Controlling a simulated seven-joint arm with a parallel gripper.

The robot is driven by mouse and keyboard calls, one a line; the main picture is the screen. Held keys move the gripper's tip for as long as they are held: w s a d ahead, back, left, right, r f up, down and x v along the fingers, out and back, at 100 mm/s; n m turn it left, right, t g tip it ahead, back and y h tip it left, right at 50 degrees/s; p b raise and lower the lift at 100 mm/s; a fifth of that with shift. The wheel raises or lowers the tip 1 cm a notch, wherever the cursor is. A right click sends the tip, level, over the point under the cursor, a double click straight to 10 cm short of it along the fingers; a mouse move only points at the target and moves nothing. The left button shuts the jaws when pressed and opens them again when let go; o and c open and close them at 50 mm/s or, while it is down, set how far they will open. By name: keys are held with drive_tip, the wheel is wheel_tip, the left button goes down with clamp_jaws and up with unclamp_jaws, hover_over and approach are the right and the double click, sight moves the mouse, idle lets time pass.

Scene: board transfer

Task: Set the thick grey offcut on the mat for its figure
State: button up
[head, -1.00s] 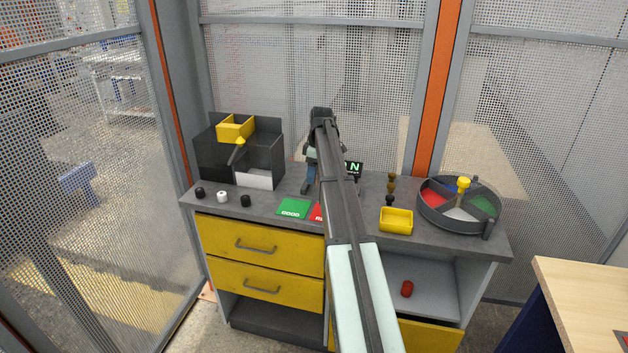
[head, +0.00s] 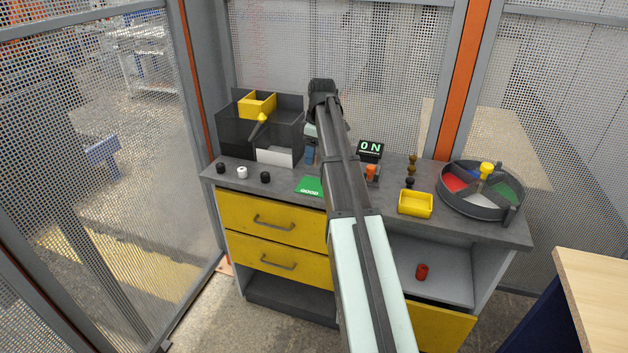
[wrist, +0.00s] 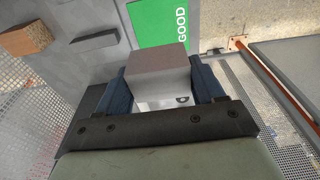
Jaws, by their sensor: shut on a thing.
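My gripper (wrist: 163,84) is shut on a thick grey block (wrist: 160,68), which sits between its two blue fingers in the wrist view. The green mat marked GOOD (wrist: 160,24) lies just beyond the block there. In the head view the green mat (head: 308,187) lies near the bench's front edge, and my gripper (head: 309,154) is behind it, with the arm covering much of it. The block cannot be made out in the head view. The red mat is hidden behind my arm. The display (head: 370,149) reads 0 N.
A dark open box (head: 231,142) with a yellow tray stands at the back left. Several knobs (head: 242,173) line the front left. A yellow bin (head: 415,204) and a round divided tray (head: 481,210) are at the right. A wooden block (wrist: 26,36) shows in the wrist view.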

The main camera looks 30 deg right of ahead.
sight(317, 150)
drive_tip(key=shift+f, duration=4.65)
drive_tip(key=shift+f, duration=0.1)
drive_tip(key=o, duration=1.1)
drive_tip(key=shift+o, duration=0.2)
drive_tip(key=r, duration=0.8)
drive_tip(key=s+d+r, duration=0.1)
drive_tip(key=r, duration=0.3)
drive_tip(key=shift+r, duration=0.1)
